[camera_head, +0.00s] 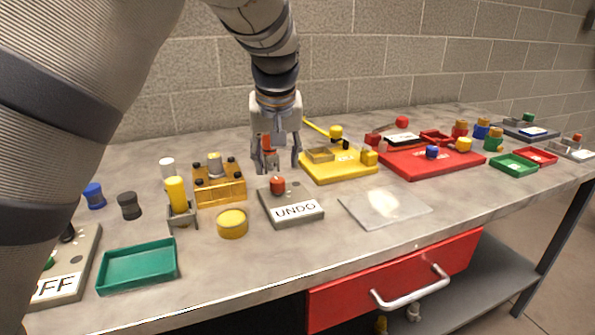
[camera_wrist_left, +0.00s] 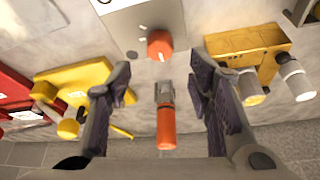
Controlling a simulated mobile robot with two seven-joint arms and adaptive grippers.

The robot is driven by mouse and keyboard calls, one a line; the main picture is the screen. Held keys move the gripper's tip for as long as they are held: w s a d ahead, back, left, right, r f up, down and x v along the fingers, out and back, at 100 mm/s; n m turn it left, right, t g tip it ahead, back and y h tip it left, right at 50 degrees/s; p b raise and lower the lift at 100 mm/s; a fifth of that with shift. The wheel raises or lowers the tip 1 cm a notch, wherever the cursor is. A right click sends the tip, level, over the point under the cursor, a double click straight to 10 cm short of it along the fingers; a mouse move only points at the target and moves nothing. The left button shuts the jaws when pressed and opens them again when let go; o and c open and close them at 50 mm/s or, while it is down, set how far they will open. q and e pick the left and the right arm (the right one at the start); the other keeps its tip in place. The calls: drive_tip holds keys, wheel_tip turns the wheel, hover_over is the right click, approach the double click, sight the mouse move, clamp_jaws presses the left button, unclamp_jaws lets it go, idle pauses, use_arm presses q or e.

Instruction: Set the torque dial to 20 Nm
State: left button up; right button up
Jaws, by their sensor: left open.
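My left gripper (camera_head: 277,168) is open, pointing down behind the grey UNDO box (camera_head: 292,211). An orange-red knob (camera_head: 277,184) stands on that box. It also shows in the left wrist view (camera_wrist_left: 159,45), ahead of the fingertips. An orange-handled tool (camera_wrist_left: 165,128) with a metal end shows between the open fingers (camera_wrist_left: 163,88), apart from both. Part of it shows beside the gripper in the head view (camera_head: 267,143). No dial marked with torque numbers can be read, so I cannot tell which part is the torque dial. My right gripper is not in view.
A yellow block with metal pieces (camera_head: 220,190) stands left of the gripper, and a yellow tray (camera_head: 340,172) stands right. A red tray (camera_head: 430,163), green trays and small coloured knobs lie around. A clear plate (camera_head: 385,207) lies near the front edge. A red drawer (camera_head: 395,280) is below.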

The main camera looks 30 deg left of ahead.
sight(277, 179)
use_arm(q)
drive_tip(key=x, duration=0.6)
drive_tip(key=shift+w, duration=0.1)
clamp_jaws()
